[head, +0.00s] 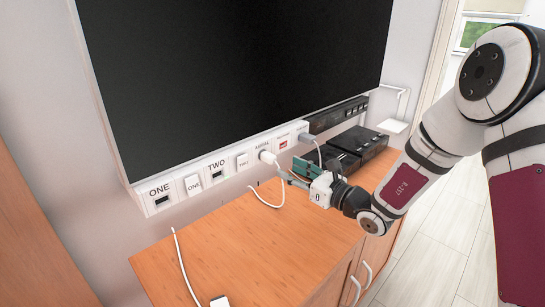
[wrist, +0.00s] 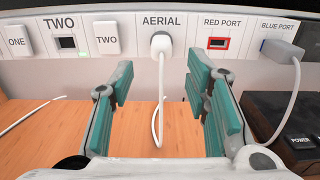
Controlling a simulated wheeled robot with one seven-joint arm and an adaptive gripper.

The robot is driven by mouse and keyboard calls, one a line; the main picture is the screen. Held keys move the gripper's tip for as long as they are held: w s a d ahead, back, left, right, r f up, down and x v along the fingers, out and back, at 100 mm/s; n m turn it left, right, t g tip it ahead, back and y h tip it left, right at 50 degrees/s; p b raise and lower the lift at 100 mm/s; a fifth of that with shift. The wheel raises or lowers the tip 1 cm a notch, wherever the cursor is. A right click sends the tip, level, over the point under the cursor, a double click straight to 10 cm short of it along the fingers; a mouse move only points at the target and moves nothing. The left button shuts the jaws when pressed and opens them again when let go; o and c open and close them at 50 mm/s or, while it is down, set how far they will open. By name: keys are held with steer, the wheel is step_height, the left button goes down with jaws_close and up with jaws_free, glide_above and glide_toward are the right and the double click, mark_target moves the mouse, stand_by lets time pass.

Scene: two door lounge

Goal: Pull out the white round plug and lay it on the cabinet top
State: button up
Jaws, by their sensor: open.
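The white round plug (wrist: 161,44) sits in the AERIAL socket of the white panel (wrist: 188,23) under the screen. Its white cable hangs down to the cabinet top. In the head view the plug (head: 267,156) shows just left of my gripper (head: 296,177). In the wrist view my gripper (wrist: 161,100) is open, with green-padded fingers to the left and right of the plug's line. The fingers are short of the plug and nothing is between them but the view of the cable. The wooden cabinet top (head: 240,250) lies below the panel.
A grey plug (wrist: 281,52) with a cable sits in BLUE PORT, right of the empty-looking RED PORT (wrist: 218,43). Black boxes (head: 358,142) stand on the cabinet's right. A loose white cable (head: 183,262) lies at left. The cabinet's middle is mostly clear.

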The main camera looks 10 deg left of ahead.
mark_target(274, 161)
steer(key=shift+w+d+f, duration=0.1)
steer(key=shift+w, duration=0.05)
steer(key=shift+b+x, duration=1.2)
steer(key=shift+x, duration=3.3)
jaws_close()
steer(key=shift+p+v, duration=0.95)
steer(key=shift+v, duration=2)
